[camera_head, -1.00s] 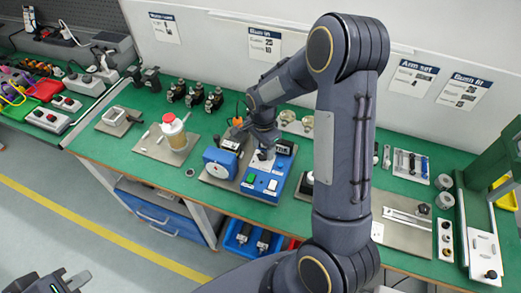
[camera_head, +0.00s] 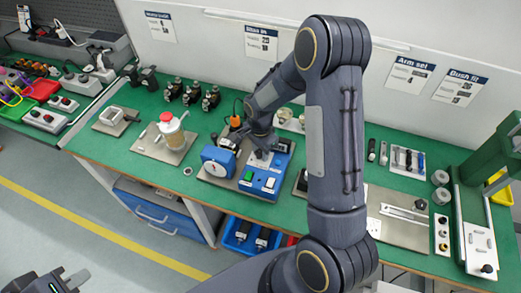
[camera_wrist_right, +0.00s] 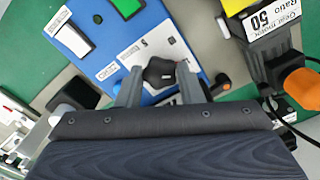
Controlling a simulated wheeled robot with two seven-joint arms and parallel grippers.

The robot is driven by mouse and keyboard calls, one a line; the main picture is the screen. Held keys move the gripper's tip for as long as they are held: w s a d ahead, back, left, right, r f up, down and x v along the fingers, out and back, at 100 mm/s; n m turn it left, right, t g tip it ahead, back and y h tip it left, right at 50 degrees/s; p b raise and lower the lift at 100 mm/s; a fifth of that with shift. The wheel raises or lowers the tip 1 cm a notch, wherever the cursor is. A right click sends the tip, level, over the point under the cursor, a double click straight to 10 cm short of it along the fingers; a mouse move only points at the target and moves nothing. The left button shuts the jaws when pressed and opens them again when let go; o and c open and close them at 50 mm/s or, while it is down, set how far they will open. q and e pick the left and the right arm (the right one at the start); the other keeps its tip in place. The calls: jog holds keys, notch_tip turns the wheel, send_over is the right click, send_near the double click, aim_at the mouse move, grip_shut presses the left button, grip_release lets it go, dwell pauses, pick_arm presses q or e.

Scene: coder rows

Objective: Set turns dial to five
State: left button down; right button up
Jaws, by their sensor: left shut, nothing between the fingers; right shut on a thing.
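The dial is a black lobed knob (camera_wrist_right: 158,73) on a blue control box (camera_head: 262,182); in the right wrist view it sits between the fingers of my right gripper (camera_wrist_right: 160,82), which is shut on it. The box carries a green button (camera_wrist_right: 126,8) and a white rocker (camera_wrist_right: 69,41). The dial's setting cannot be read; my fingers cover part of its scale. In the head view my right arm reaches down over the box and hides the dial. My left gripper (camera_head: 68,283) is shut and empty at the bottom left, away from the bench.
A jar with a red lid (camera_head: 170,128) stands further left. Metal plates and small parts lie to the right.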

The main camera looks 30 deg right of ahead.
jog(key=shift+f+n+b, duration=0.1)
jog(key=shift+n+b, duration=0.65)
jog(key=shift+n, duration=0.15)
jog(key=n+b, duration=0.1)
jog(key=n, duration=0.1)
jog(key=shift+n, duration=0.3)
jog(key=n+b, duration=0.2)
jog(key=n, duration=0.1)
jog(key=shift+n, duration=0.4)
jog(key=n+b, duration=0.1)
jog(key=n, duration=0.2)
jog(key=n+b, duration=0.1)
jog(key=n, duration=0.5)
jog(key=shift+n+b, duration=0.35)
jog(key=shift+n, duration=0.05)
jog(key=n, duration=0.5)
jog(key=shift+n, duration=0.6)
jog(key=o, duration=1)
jog(key=shift+c, duration=0.2)
